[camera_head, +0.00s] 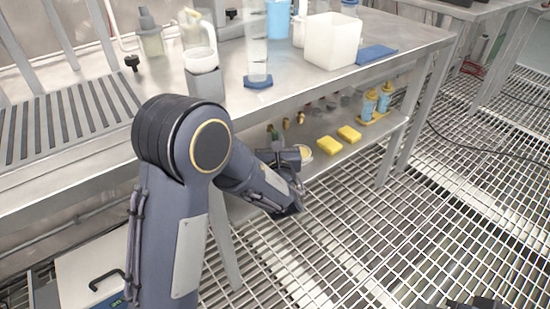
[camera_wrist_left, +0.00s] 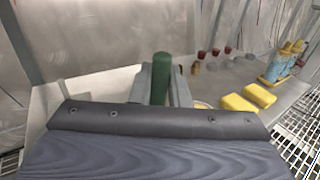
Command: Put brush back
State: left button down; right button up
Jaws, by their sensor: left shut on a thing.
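My left gripper (camera_head: 272,147) reaches in over the lower shelf under the steel bench. It is shut on a green cylinder, which looks like the handle of the brush (camera_wrist_left: 161,75); the handle stands upright between the two fingers in the left wrist view. The rest of the brush is hidden behind the gripper body. In the head view only a small green bit shows at the gripper. A dark part of my own body shows at the bottom right edge of the head view; its fingers cannot be made out.
The lower shelf (camera_head: 352,152) holds two yellow sponges (camera_head: 339,140), several small dark-red-topped items and blue-and-yellow bottles (camera_head: 370,104) at its right. The bench top (camera_head: 290,88) above carries a white bin (camera_head: 333,40), a blue cloth and glassware. A bench leg stands close beside my left arm.

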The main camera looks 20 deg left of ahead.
pick_arm(q)
jog(key=shift+f+b, duration=1.15)
jog(key=shift+f, duration=1.25)
jog(key=shift+f, duration=0.15)
jog(key=c, duration=1.4)
grip_release()
jog(key=shift+r, duration=0.25)
jog(key=p+v, duration=0.2)
jog(key=v, duration=1)
jog(key=shift+s+f+p, duration=0.1)
jog(key=shift+p, duration=0.2)
